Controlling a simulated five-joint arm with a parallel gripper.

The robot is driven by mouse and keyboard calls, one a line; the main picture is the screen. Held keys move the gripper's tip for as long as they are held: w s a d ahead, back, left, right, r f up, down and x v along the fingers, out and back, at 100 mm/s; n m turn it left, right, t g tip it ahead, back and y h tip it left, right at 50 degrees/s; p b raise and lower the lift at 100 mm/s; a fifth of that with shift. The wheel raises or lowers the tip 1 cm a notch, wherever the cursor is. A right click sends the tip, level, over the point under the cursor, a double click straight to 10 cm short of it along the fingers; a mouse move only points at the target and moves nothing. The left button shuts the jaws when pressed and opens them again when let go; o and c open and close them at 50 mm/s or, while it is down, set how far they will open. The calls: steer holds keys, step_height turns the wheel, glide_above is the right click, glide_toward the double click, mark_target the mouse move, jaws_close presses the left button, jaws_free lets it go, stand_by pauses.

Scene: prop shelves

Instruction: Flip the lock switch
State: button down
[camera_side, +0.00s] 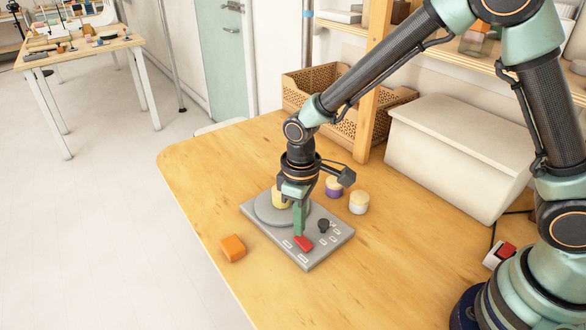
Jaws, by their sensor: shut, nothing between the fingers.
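A grey panel (313,258) lies flat on the wooden table, with a raised round disc (268,212) on its far left part. A red switch (304,243) sits near the panel's front part, and a small black knob (323,225) stands to its right. Several small light marks lie around them. My gripper (299,232) points down over the panel, shut and empty, its green fingers at or just above the red switch. I cannot tell whether they touch it. The fingers hide part of the panel. A yellow piece (280,201) shows behind my gripper, on the disc.
An orange block (233,248) lies left of the panel. A purple-banded jar (334,187) and a white jar (359,202) stand behind it. A white lidded box (455,155) and a woven basket (300,88) are at the back. The table's front left is clear.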

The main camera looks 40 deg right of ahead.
steer(key=shift+f, duration=1)
stand_by(0.6)
steer(key=shift+r, duration=3.55)
steer(key=s+d+r+m+t, duration=0.2)
steer(key=s+d+r+m, duration=0.1)
steer(key=d+r, duration=0.4)
steer(key=s+d+r+m+t, duration=0.3)
steer(key=s+d+r, duration=0.3)
steer(key=d+r, duration=0.1)
steer(key=shift+d+r+t, duration=0.3)
steer(key=shift+d+r, duration=0.1)
steer(key=shift+d, duration=0.3)
